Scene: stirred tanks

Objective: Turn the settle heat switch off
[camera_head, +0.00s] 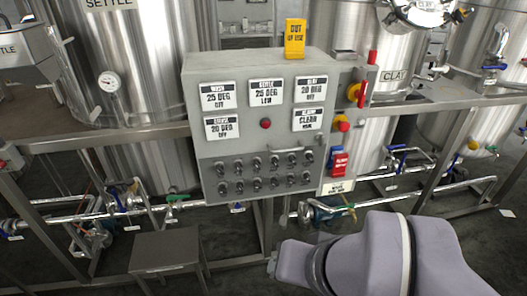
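A grey control panel (257,122) stands in the middle, upright in front of the tanks. Its upper middle display (266,92) seems to read settle, 25 deg, low. Two rows of dark rotary switches (265,173) run across its lower part. Their labels and pointer positions are too small to read, so I cannot tell which is the settle heat switch. My arm reaches in from the bottom right, in front of and below the panel, apart from the switches. The end of my arm (277,264) shows at the bottom middle; its fingers cannot be made out.
The settle tank (130,70) stands behind left, the clay tank (350,45) behind right. A yellow tag (295,38) stands on the panel top. Red-handled switches (362,92) are on its right side. A small grey stool (167,250) stands below left. Pipes and frame rails run either side.

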